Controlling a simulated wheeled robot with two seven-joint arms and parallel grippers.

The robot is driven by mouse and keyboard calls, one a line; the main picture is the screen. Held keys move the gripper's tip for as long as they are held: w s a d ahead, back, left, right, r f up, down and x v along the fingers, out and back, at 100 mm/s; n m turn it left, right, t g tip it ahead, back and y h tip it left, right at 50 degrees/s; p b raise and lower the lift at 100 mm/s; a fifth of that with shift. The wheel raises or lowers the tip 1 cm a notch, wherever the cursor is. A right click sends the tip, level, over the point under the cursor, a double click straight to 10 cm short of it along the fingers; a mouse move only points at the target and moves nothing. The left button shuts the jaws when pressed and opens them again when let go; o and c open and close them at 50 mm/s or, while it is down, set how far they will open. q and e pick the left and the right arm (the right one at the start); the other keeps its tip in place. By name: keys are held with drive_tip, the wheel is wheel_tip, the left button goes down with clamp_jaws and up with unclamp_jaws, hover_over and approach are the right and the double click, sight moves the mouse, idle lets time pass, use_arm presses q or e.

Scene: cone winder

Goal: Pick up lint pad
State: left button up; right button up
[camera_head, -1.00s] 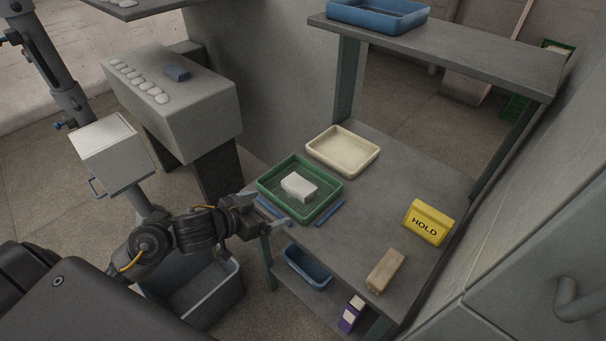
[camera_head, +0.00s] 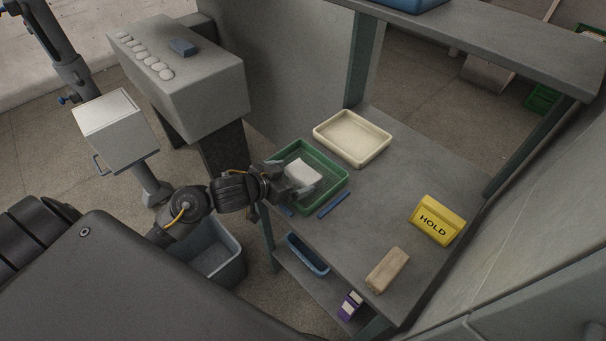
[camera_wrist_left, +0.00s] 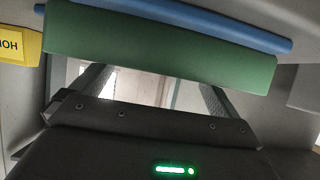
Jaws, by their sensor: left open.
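The lint pad, which I take to be the white block (camera_head: 303,174), lies in the green tray (camera_head: 334,191) on the grey table. My left gripper (camera_head: 290,181) is open at the left side of the tray, its fingers reaching over the near-left rim toward the pad. In the head view one finger is on the far side and one on the near side of the pad's left end. Whether they touch it I cannot tell. In the left wrist view the green tray wall (camera_wrist_left: 160,50) crosses in front of the open fingers (camera_wrist_left: 155,90). My right gripper is not in view.
Blue strips (camera_head: 334,205) lie along the tray's near side. A cream tray (camera_head: 352,138) stands behind it. A yellow HOLD sign (camera_head: 437,220) and a tan block (camera_head: 387,270) are to the right. An upper shelf (camera_head: 480,40) overhangs the back. The table's middle is clear.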

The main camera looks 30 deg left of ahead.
sight(303, 171)
use_arm(q)
drive_tip(key=shift+r+x, duration=0.1)
drive_tip(key=shift+x, duration=1.2)
drive_tip(key=shift+r+x, duration=0.15)
drive_tip(key=shift+x, duration=1.15)
drive_tip(key=shift+w, duration=0.15)
drive_tip(key=shift+c, duration=0.4)
drive_tip(key=c, duration=0.6)
drive_tip(key=shift+r, duration=0.15)
